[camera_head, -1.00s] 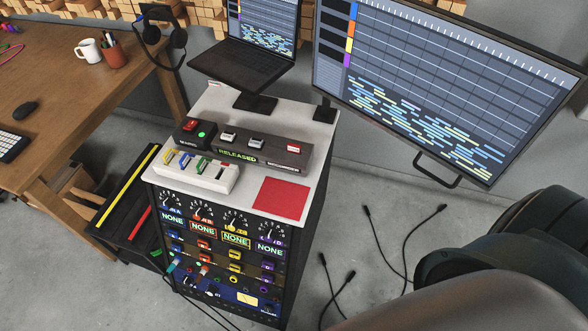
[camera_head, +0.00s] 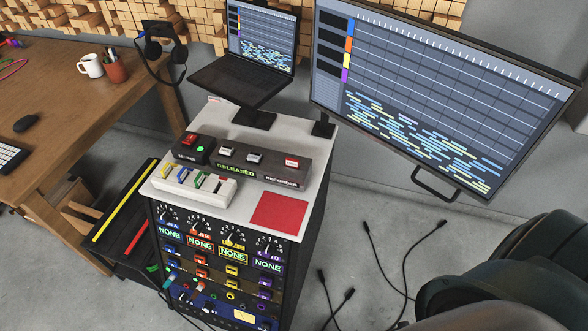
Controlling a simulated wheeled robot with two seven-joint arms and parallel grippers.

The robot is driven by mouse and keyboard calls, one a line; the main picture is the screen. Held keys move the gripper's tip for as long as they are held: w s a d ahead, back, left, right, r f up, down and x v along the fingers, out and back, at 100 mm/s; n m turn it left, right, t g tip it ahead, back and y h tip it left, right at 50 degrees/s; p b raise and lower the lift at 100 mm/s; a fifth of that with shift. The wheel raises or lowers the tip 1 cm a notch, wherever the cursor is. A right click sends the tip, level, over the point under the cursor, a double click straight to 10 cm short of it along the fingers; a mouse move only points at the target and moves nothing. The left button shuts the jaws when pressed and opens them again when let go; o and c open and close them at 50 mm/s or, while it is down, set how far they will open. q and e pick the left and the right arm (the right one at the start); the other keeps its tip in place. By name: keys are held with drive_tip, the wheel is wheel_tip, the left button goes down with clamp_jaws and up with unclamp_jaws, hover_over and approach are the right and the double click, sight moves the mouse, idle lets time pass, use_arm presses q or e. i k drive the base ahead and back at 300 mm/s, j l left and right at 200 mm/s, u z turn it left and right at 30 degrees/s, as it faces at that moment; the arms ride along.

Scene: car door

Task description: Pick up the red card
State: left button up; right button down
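A flat red square card (camera_head: 279,211) lies on the white top of the rack cabinet (camera_head: 240,207), near its front right corner. Nothing covers it. Parts of my dark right arm show at the lower right, but its gripper is outside the view. My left arm and gripper are not in view.
A dark recorder panel (camera_head: 240,162) and a white box with coloured sliders (camera_head: 193,184) stand on the cabinet beside the card. A laptop (camera_head: 243,75) and a large monitor (camera_head: 430,100) rise behind. Loose cables (camera_head: 395,250) lie on the floor at right. A wooden desk (camera_head: 60,125) stands at left.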

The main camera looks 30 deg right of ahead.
sight(293, 163)
drive_tip(key=k, duration=0.6)
drive_tip(key=z, duration=2.35)
drive_tip(key=k+j, duration=0.1)
drive_tip(key=j, duration=1.2)
drive_tip(key=k+j, duration=0.15)
drive_tip(key=j, duration=0.5)
